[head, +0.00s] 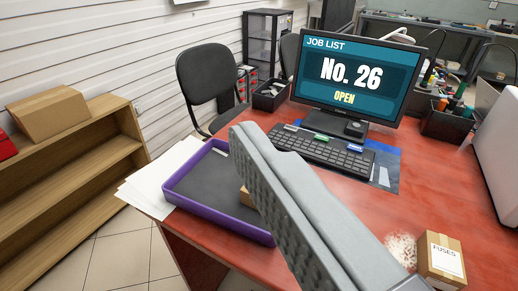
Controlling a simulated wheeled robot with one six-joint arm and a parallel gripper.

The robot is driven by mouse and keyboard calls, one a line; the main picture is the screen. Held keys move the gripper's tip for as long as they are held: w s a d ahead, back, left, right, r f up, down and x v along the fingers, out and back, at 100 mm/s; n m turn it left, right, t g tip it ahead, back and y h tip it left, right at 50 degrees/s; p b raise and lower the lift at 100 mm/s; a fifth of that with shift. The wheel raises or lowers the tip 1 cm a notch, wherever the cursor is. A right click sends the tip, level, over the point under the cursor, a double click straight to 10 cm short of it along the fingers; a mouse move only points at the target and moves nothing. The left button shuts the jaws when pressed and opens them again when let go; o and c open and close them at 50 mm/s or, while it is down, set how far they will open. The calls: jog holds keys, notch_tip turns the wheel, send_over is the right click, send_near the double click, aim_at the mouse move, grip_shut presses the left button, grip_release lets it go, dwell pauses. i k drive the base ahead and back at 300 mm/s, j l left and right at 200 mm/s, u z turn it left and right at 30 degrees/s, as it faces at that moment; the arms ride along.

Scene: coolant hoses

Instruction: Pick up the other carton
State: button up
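A small brown carton with a white "FUSES" label (442,259) stands on the red desk at the lower right. Another small brown carton (246,197) sits in the purple-rimmed tray (218,221), mostly hidden behind my gripper. My gripper (246,142) reaches in grey from the bottom right toward the middle, across the tray's right part. Its ribbed side shows, but I cannot tell whether the jaws are apart. Nothing is visibly held at its tip. A larger brown box (52,113) lies on the wooden shelf at the left.
A monitor (355,78) reading "No. 26 OPEN" and a keyboard (321,147) stand behind my gripper. White papers (160,178) lie left of the tray. Tool bins (446,122) and a white machine (497,150) are at the right. White granules (400,247) lie beside the FUSES carton.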

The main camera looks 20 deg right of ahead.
aim_at(440, 261)
jog(key=z, duration=1.6)
jog(key=k+l+u, duration=0.15)
jog(key=l, duration=0.15)
jog(key=k+l+u, duration=0.2)
jog(key=i+l, duration=0.05)
